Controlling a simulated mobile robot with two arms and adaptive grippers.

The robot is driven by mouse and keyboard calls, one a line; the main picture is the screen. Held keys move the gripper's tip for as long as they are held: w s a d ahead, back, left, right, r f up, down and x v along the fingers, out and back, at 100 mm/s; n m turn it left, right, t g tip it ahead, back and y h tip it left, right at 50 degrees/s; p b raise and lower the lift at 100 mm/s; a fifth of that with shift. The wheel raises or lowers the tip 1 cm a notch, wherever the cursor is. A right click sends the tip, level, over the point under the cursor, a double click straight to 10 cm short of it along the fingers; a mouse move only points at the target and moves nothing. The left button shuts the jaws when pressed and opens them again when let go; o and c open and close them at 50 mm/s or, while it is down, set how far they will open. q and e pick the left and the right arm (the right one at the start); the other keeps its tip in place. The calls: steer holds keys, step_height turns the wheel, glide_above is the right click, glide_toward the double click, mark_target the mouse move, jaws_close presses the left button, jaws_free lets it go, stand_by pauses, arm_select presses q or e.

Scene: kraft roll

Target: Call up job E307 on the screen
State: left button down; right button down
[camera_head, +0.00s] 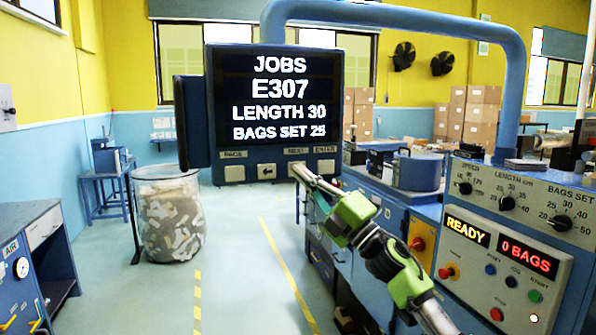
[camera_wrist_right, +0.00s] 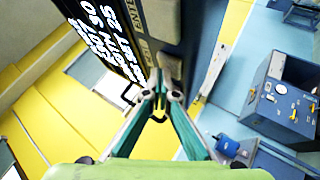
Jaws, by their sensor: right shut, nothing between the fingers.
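The screen (camera_head: 280,98) reads JOBS, E307, LENGTH 30, BAGS SET 25 in white letters on black. It also shows tilted at the upper left of the right wrist view (camera_wrist_right: 100,40). Below it is a row of buttons: one on the left (camera_head: 234,172), a left-arrow button (camera_head: 267,171), one under NEXT, and one under ENTER (camera_head: 326,167). My right gripper (camera_head: 298,170) is shut and empty, its tips at the NEXT button, which they mostly hide. In the right wrist view its tips (camera_wrist_right: 160,88) meet near the button row; I cannot tell whether they touch. My left gripper is out of view.
A blue control panel (camera_head: 515,218) at right has dials, coloured buttons and displays reading READY and 0 BAGS. A clear bin of scraps (camera_head: 170,215) stands left of the screen. A blue cabinet (camera_head: 30,265) is at lower left. Yellow-striped floor lies between.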

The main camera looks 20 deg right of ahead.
stand_by(0.4)
steer(key=shift+s, duration=0.75)
steer(key=s+p, duration=0.1)
steer(key=s, duration=0.4)
steer(key=shift+d, duration=0.1)
steer(key=shift+f, duration=0.15)
stand_by(0.4)
